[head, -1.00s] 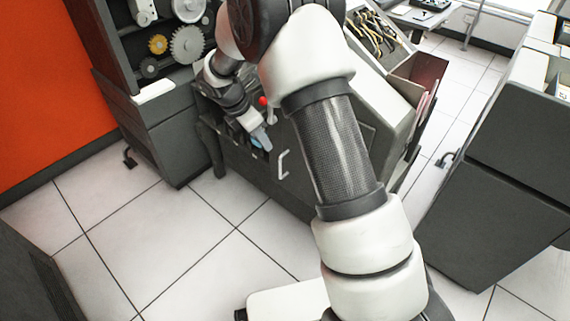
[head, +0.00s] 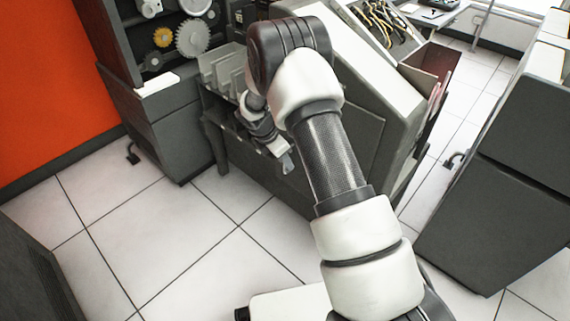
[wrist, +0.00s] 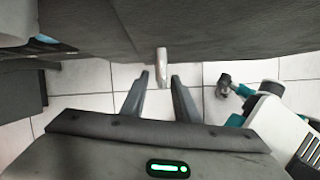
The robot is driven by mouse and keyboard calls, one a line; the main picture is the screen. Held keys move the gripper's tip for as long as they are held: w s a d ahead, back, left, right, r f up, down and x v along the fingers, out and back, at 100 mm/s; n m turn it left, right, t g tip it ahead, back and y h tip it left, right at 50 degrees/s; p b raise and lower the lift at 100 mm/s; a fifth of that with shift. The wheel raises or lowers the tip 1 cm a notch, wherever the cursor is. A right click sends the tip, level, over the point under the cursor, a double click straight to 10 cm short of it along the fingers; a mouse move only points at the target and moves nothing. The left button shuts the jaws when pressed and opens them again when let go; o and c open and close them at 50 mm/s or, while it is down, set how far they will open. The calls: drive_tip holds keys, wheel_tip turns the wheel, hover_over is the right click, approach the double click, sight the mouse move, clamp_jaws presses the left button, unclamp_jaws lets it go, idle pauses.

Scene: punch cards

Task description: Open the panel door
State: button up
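The panel door (head: 357,132) is a dark grey front on the grey machine, partly hidden behind my arm. It fills the top of the wrist view as a dark surface (wrist: 235,30). Its pale handle (wrist: 161,62) sticks out there, near the gap between my fingertips. My gripper (wrist: 159,79) is open, with one finger on each side of the handle's line and a visible gap to each. In the head view my gripper (head: 286,161) is in front of the door, and I cannot make out the handle there. The door looks closed.
A dark cabinet with gears (head: 190,38) stands at the left beside an orange wall (head: 45,90). A tray of cables (head: 380,22) is on top of the machine. A dark cabinet (head: 490,190) stands at the right. Tiled floor (head: 180,235) in front is free.

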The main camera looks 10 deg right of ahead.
drive_tip(key=shift+w+d+f, duration=0.1)
drive_tip(key=shift+d+f, duration=0.1)
drive_tip(key=shift+f, duration=0.25)
clamp_jaws()
drive_tip(key=shift+a, duration=0.15)
